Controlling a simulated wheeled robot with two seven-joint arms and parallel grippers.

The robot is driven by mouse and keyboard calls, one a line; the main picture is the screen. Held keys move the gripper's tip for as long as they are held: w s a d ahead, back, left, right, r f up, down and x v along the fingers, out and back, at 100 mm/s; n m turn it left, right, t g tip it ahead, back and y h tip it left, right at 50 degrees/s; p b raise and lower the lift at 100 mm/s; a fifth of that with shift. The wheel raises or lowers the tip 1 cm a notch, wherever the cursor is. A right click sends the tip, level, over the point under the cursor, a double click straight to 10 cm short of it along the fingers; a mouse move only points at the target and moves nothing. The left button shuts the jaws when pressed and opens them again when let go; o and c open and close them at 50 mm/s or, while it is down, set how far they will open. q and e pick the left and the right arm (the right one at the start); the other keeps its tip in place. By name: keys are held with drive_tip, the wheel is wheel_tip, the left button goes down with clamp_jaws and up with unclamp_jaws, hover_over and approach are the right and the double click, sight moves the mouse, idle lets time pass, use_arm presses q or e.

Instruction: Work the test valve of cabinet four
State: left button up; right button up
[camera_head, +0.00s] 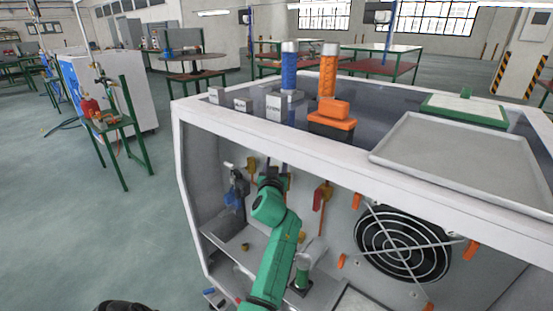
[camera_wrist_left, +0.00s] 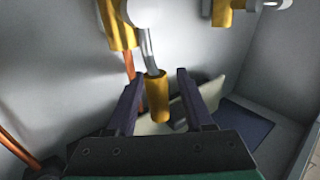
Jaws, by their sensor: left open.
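The white open-front cabinet (camera_head: 290,148) fills the right of the head view. My left arm reaches into it, and its gripper (camera_head: 270,178) is small and partly hidden against the back wall fittings. In the left wrist view the left gripper (camera_wrist_left: 160,82) is open. A brass cylinder on a silver stem (camera_wrist_left: 156,97) appears between its two dark fingers, with gaps on both sides. I cannot tell which fitting is the test valve, and no cabinet number is readable. A red-handled brass fitting (camera_head: 321,197) is right of the gripper. My right gripper is not in view.
Another brass fitting (camera_wrist_left: 118,25) is close above the left finger, and copper pipe (camera_wrist_left: 18,145) runs at the left. A round fan grille (camera_head: 403,243) is at the right. Orange and blue cylinders and a grey tray (camera_head: 460,155) are on top. Open floor lies left.

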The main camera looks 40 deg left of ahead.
use_arm(q)
drive_tip(key=shift+s+d+r, duration=0.2)
drive_tip(key=shift+d+r, duration=0.05)
drive_tip(key=c, duration=0.5)
drive_tip(key=shift+s, duration=0.1)
clamp_jaws()
idle(0.6)
